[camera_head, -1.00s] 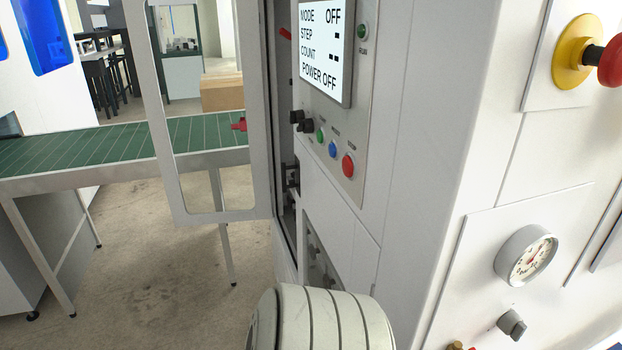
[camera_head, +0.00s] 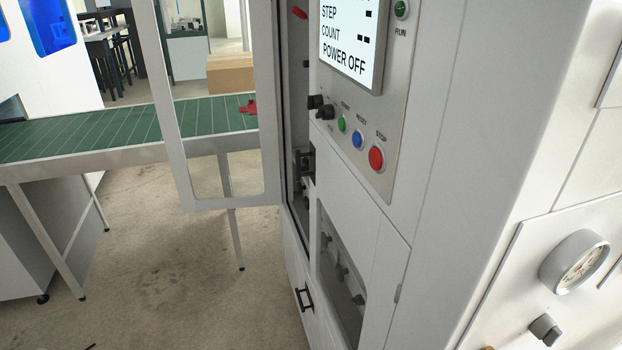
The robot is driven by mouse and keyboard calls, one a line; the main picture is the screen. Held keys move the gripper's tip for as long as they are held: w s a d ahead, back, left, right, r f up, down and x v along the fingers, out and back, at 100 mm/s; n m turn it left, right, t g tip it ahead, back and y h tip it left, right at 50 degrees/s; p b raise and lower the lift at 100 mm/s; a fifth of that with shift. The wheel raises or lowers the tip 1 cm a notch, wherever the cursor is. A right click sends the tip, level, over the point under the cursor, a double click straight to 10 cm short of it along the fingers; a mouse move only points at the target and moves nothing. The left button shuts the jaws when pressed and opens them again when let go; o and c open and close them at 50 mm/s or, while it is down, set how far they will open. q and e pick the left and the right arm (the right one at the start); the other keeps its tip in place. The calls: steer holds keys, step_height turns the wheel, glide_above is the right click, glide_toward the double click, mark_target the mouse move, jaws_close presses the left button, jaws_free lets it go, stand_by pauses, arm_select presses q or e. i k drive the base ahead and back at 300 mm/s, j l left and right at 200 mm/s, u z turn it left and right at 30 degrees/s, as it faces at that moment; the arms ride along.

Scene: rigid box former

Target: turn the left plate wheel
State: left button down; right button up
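No part that I can surely call the left plate wheel shows. The white machine (camera_head: 470,130) stands close on the right. A recess (camera_head: 336,300) low in its front holds several small grey knob-like parts (camera_head: 342,271), too small to tell whether one is the wheel. Dark fittings (camera_head: 304,162) show in the narrow opening beside the open door. Neither of my grippers is in view.
A framed door (camera_head: 183,150) stands open to the left of the machine. A control panel (camera_head: 385,110) carries a screen reading POWER OFF. A gauge (camera_head: 575,262) is at right. A green conveyor (camera_head: 80,137) stands behind; the floor (camera_head: 150,260) before it looks clear.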

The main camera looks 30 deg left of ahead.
mark_target(301, 188)
steer(key=u, duration=1)
steer(key=i+j, duration=0.7)
steer(key=j, duration=0.15)
steer(key=z, duration=0.05)
